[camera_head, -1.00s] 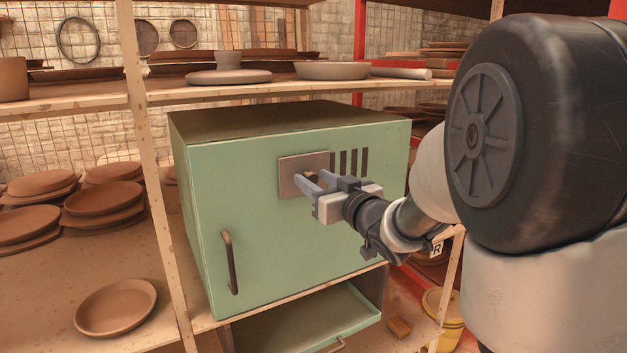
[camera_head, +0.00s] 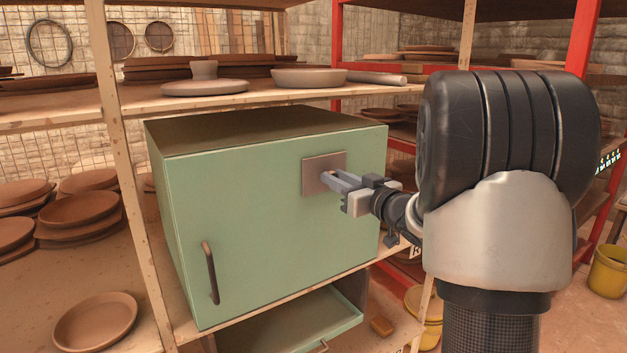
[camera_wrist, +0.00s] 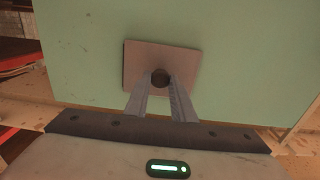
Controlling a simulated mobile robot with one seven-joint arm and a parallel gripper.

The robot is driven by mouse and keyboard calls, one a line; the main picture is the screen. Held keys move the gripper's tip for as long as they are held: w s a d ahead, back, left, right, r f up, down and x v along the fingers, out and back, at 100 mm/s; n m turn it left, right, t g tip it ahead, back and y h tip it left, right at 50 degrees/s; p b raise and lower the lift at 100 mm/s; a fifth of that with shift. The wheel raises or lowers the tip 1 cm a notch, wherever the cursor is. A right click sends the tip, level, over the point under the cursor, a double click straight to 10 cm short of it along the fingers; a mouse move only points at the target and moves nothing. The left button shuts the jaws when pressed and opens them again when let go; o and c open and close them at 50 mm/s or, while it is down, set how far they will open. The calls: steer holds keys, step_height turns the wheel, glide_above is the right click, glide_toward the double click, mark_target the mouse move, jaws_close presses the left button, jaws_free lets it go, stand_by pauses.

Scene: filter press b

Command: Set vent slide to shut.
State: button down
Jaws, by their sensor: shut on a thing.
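The vent slide is a brownish metal plate (camera_head: 316,165) on the upper right of the green cabinet's front (camera_head: 240,205). In the wrist view the plate (camera_wrist: 138,62) fills the upper middle, with a dark round knob (camera_wrist: 160,77) on it. My gripper (camera_head: 326,181) reaches the plate from the right and is shut on the knob. Its two fingers (camera_wrist: 160,88) stand on either side of the knob. No dark vent slots show beside the plate in either view.
A dark door handle (camera_head: 210,272) sits low on the cabinet's left. An open green drawer or tray (camera_head: 290,325) juts out below. Wooden shelf posts (camera_head: 130,190) and shelves with clay plates (camera_head: 95,322) surround the cabinet. A yellow bucket (camera_head: 608,270) stands at the far right.

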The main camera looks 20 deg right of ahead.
steer(key=shift+w+d+r, duration=0.15)
steer(key=shift+w+d, duration=0.05)
steer(key=shift+d, duration=0.45)
steer(key=c, duration=1.5)
jaws_free()
steer(key=shift+d, duration=0.1)
steer(key=v, duration=1.7)
steer(key=shift+s, duration=0.15)
